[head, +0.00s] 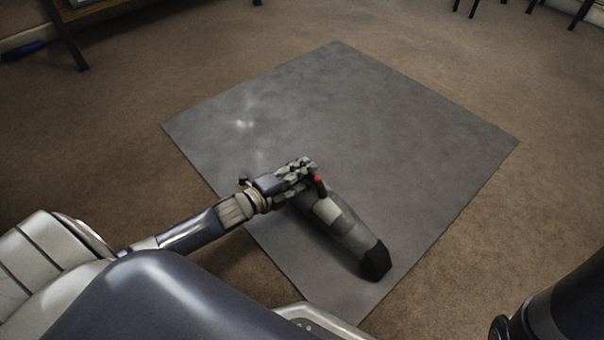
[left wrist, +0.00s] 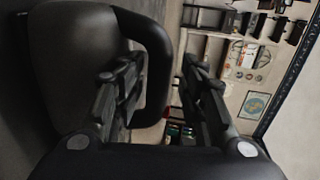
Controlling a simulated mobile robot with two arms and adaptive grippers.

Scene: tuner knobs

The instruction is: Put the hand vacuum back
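The hand vacuum (head: 345,232) is dark grey with a lighter band, a black nozzle end and a small red part near its handle. It is over the grey square surface (head: 340,100), near the front corner; I cannot tell whether it rests there. My left gripper (head: 302,169) is at its handle end. In the left wrist view the vacuum's black loop handle (left wrist: 157,60) lies between the two fingers of the left gripper (left wrist: 163,85). The left finger is close to the handle, and a gap shows at the right finger. My right gripper is out of view.
Brown carpet (head: 110,110) surrounds the grey surface, most of which is bare. Furniture legs (head: 70,45) stand at the far left, with a blue item (head: 25,50) beside them. The left wrist view shows shelving (left wrist: 215,45) with several items.

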